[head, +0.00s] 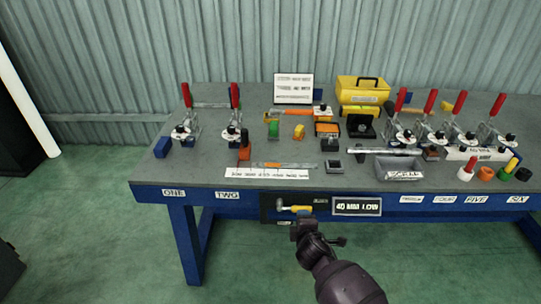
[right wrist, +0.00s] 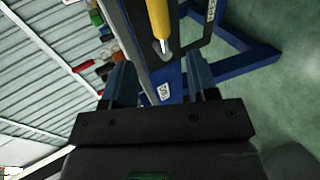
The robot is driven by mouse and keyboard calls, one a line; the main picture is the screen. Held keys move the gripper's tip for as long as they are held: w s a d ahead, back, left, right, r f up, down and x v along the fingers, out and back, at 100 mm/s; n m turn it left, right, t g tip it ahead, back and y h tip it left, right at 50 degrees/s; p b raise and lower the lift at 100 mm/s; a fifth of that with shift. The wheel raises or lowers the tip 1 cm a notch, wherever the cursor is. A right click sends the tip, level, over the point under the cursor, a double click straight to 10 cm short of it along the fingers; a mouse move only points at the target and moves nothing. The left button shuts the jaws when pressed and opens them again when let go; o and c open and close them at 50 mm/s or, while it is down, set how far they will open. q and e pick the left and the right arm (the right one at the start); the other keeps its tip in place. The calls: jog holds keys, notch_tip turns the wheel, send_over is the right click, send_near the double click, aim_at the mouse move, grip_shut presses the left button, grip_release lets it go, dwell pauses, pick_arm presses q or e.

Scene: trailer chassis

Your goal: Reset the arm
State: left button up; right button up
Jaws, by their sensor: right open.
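My right arm comes in from the bottom of the head view. Its gripper (head: 302,226) is in front of the bench's front edge, just below a yellow-handled tool (head: 296,208) on a dark panel (head: 320,201). In the right wrist view the two fingers of the gripper (right wrist: 160,78) stand wide apart with nothing between them. The yellow handle (right wrist: 158,22) shows beyond the fingers, apart from them. My left gripper is not in view.
A blue-framed workbench (head: 150,195) with a grey top carries red-handled toggle clamps (head: 235,97), a yellow toolbox (head: 362,88), a grey tray (head: 400,172) and small coloured parts. A sign (head: 357,206) hangs on its front.

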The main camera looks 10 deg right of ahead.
jog(key=s+a+r+m+t+y, duration=0.25)
jog(key=s+r+m, duration=0.3)
jog(key=m, duration=0.35)
jog(key=s+d+f+m+g, duration=0.1)
jog(key=s+d+f+m, duration=0.1)
jog(key=s, duration=0.8)
jog(key=s+d+f+m+g, duration=0.2)
jog(key=s+d, duration=0.3)
jog(key=s, duration=0.6)
jog(key=shift+f+m, duration=0.6)
jog(key=shift+m, duration=0.1)
jog(key=shift+s, duration=0.1)
